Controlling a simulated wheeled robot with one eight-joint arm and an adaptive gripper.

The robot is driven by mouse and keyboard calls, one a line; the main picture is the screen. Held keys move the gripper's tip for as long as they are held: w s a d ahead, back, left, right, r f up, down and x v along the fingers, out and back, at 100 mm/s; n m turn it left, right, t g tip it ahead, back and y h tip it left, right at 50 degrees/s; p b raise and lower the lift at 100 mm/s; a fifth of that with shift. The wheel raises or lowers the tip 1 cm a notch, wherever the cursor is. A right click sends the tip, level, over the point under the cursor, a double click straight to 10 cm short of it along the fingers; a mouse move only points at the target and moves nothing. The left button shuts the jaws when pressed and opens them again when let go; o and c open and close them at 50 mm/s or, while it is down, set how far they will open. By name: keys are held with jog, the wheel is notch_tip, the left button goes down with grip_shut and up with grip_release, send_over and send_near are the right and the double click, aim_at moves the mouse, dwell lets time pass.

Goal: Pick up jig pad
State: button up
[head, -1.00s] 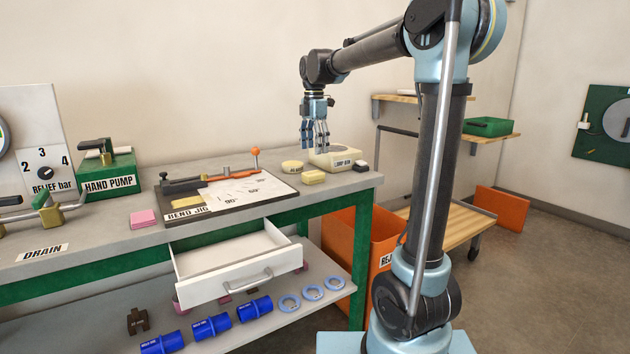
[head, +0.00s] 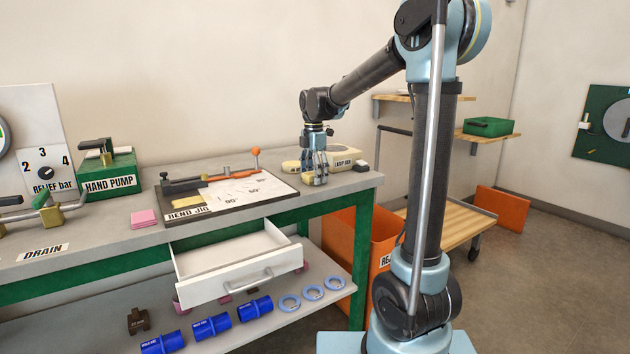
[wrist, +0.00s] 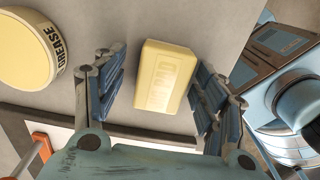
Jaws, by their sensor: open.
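A pale yellow block (wrist: 165,77) with raised lettering I cannot read lies on the grey bench top, near the right end; I cannot confirm from its lettering that it is the jig pad. My gripper (wrist: 160,60) is open, with one finger on each side of the block and a visible gap on both sides in the wrist view. In the head view my gripper (head: 315,180) points down at bench level and its fingers hide most of the block.
A round yellow grease tin (wrist: 28,48) lies left of the block. The bend jig board (head: 245,190) is close on the left. An open drawer (head: 240,262) juts out below.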

jog(key=c, duration=1.2)
jog(key=shift+c, duration=0.2)
notch_tip(320, 180, up, 10)
jog(key=o, duration=0.4)
jog(key=shift+c, duration=1.1)
